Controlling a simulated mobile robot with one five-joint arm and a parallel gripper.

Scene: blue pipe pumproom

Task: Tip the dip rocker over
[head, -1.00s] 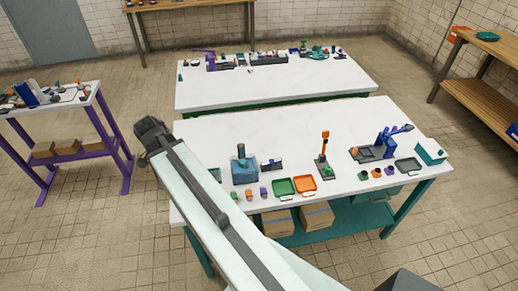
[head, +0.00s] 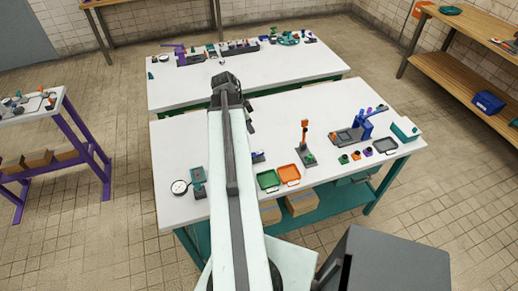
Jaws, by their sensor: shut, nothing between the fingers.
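A blue stand (head: 366,128) with a tilting bar and purple parts on top rises from a grey base at the right of the near table. It looks like the dip rocker, but it is small and I cannot be sure. The bar's exact tilt is too small to tell. My arm reaches forward over the middle of the near table. My gripper (head: 250,126) shows only as a small dark part beside the arm's far end, partly hidden, shut and empty. It is well left of the blue stand and apart from it.
My arm hides part of the table. A second table (head: 168,93) stands behind.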

